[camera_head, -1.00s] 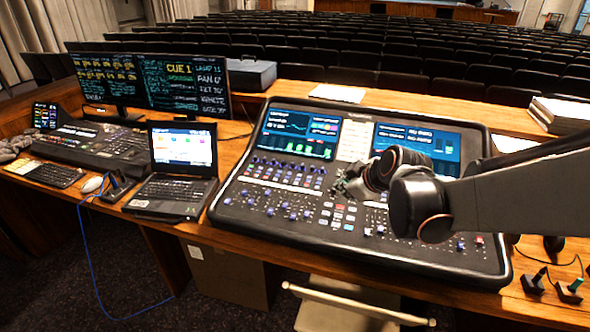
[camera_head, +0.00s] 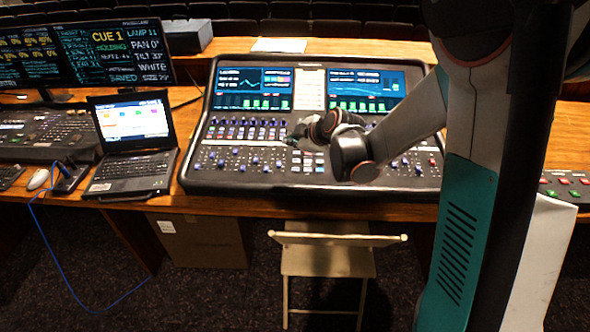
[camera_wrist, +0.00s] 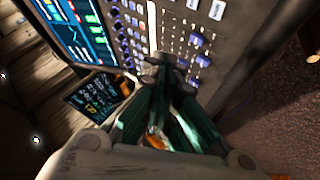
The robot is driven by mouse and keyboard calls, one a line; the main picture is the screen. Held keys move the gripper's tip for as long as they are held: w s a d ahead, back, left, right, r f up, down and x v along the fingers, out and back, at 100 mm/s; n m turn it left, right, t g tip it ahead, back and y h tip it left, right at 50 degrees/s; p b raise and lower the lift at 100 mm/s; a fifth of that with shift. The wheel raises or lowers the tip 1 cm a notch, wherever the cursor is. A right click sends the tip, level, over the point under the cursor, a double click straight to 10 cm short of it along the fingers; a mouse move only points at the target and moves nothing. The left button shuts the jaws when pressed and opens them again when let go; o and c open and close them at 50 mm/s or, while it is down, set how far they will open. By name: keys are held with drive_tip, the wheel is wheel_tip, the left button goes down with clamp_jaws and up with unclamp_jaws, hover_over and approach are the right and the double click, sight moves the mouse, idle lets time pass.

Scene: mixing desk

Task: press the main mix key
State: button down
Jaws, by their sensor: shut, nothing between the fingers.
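The mixing desk (camera_head: 240,180) is a wide black console with two lit screens at its back and rows of blue-capped faders and knobs. My gripper (camera_head: 294,138) is over its middle, pointing left in the head view; its fingers are small there. In the wrist view my gripper (camera_wrist: 166,66) is shut and empty, its tips over or near the fader area of the desk (camera_wrist: 240,45). I cannot tell whether they touch. Pale keys (camera_wrist: 215,9) show at the top of the wrist view. I cannot make out which one is the main mix key; my arm covers part of the panel's middle.
A laptop (camera_head: 131,150) stands left of the desk, with a large monitor (camera_head: 85,55) behind it. A folding chair (camera_head: 328,262) stands in front of the table (camera_head: 400,212). A small box with coloured buttons (camera_head: 562,186) lies at the right. A cable hangs at the left.

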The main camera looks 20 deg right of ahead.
sight(296, 169)
drive_tip(key=f+b, duration=0.2)
drive_tip(key=f, duration=0.1)
drive_tip(key=f+b, duration=0.4)
drive_tip(key=f, duration=0.1)
drive_tip(key=shift+w+d+f, duration=0.2)
drive_tip(key=shift+w+f, duration=0.15)
drive_tip(key=shift+w, duration=0.05)
drive_tip(key=shift+b, duration=0.3)
idle(0.9)
drive_tip(key=shift+f+b, duration=0.35)
drive_tip(key=shift+f, duration=0.1)
drive_tip(key=shift+w+f+b, duration=0.1)
drive_tip(key=shift+f+b, duration=0.2)
drive_tip(key=shift+b, duration=0.05)
idle(0.5)
drive_tip(key=shift+r, duration=0.1)
drive_tip(key=shift+r+p, duration=0.5)
drive_tip(key=shift+r, duration=0.2)
